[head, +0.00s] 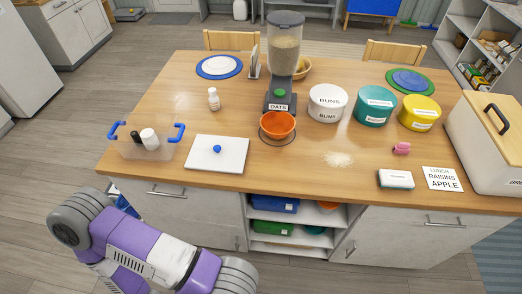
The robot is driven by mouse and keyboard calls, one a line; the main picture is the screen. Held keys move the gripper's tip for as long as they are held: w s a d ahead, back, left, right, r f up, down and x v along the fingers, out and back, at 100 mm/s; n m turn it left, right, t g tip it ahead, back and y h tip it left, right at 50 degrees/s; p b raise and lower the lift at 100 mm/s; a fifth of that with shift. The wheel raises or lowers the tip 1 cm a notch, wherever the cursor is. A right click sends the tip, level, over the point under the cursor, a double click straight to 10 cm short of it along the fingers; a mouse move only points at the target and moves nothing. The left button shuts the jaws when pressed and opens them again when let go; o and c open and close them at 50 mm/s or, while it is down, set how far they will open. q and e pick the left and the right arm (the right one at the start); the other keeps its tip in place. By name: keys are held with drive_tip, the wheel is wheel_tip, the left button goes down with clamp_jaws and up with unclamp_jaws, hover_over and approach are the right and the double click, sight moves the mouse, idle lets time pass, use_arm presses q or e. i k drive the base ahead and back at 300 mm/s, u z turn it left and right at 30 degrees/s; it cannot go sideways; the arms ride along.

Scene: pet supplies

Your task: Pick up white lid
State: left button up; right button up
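A flat white lid (232,158) with a blue knob (217,149) lies on the wooden table near its front edge, left of centre. It lies flat, knob up, with nothing on it. A clear bin (160,151) with blue handles stands just left of it, holding a dark bottle and a white bottle. A purple and grey arm of mine shows at the lower left, in front of the table. Neither gripper is in view.
An orange bowl (277,124) stands right of the lid, below a grain dispenser (286,60). A small white bottle (213,99) stands behind the lid. Round tubs (327,104) and a large cream box (490,150) stand farther right. Spilled grains (338,159) lie near the front.

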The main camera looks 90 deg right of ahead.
sight(210, 152)
drive_tip(key=k, duration=0.25)
drive_tip(key=z, duration=0.95)
